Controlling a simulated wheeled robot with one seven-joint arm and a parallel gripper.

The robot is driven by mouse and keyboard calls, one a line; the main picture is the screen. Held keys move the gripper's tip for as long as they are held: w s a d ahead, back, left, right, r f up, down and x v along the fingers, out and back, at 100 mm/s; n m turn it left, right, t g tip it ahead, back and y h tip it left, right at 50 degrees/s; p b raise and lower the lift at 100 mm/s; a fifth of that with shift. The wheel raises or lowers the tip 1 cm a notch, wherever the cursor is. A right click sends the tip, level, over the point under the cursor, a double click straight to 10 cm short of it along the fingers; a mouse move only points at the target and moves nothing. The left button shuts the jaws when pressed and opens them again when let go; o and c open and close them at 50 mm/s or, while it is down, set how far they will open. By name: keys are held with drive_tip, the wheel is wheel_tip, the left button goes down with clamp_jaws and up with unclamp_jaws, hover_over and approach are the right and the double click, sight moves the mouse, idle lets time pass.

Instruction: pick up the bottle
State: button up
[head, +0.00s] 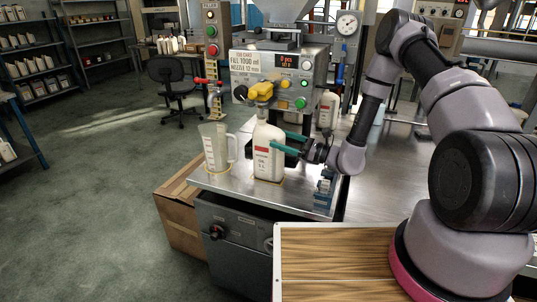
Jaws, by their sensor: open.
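The white bottle (267,165) with a red-and-white label stands upright on the metal table, below the filling machine. My gripper (279,140) comes from the right at the height of the bottle's upper body. Its two teal fingers are open. The nearer finger overlaps the bottle's right side in the picture, and the other finger shows just behind it to the right. I cannot tell whether either finger touches the bottle.
A clear measuring jug (215,148) stands just left of the bottle. The filling machine (283,75) with a yellow nozzle part rises behind. Another white bottle (327,111) stands further back. A small blue fixture (324,190) sits at the right front. The table is clear in front.

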sight(269, 135)
drive_tip(key=x, duration=0.5)
drive_tip(key=shift+a, duration=0.1)
drive_tip(key=shift+c, duration=0.3)
clamp_jaws()
